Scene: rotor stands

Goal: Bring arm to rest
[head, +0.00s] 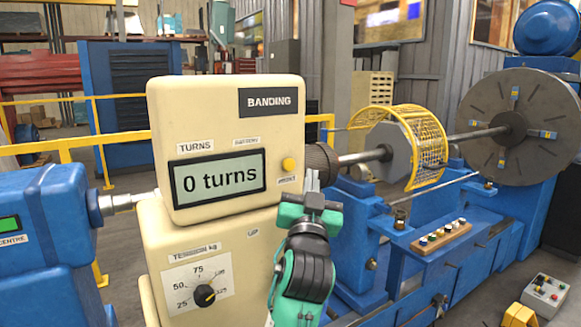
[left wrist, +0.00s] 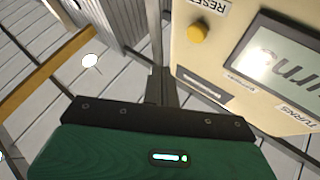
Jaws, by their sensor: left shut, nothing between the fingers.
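My left gripper (head: 312,182), green and black, is raised at the right edge of the cream banding machine (head: 222,135). It is shut and empty, just below and right of the yellow reset button (head: 289,165). In the left wrist view, its shut dark fingers (left wrist: 158,88) point up the picture, apart from the yellow button (left wrist: 198,33). The display (head: 217,177) reads "0 turns". My right gripper is in neither view.
A blue lathe bed (head: 405,262) with a yellow cage guard (head: 428,140) and a large faceplate (head: 505,125) stands at the right. A dial (head: 205,294) is on the machine's lower front. A yellow railing (head: 75,150) runs behind. A grey control box (head: 545,294) sits at lower right.

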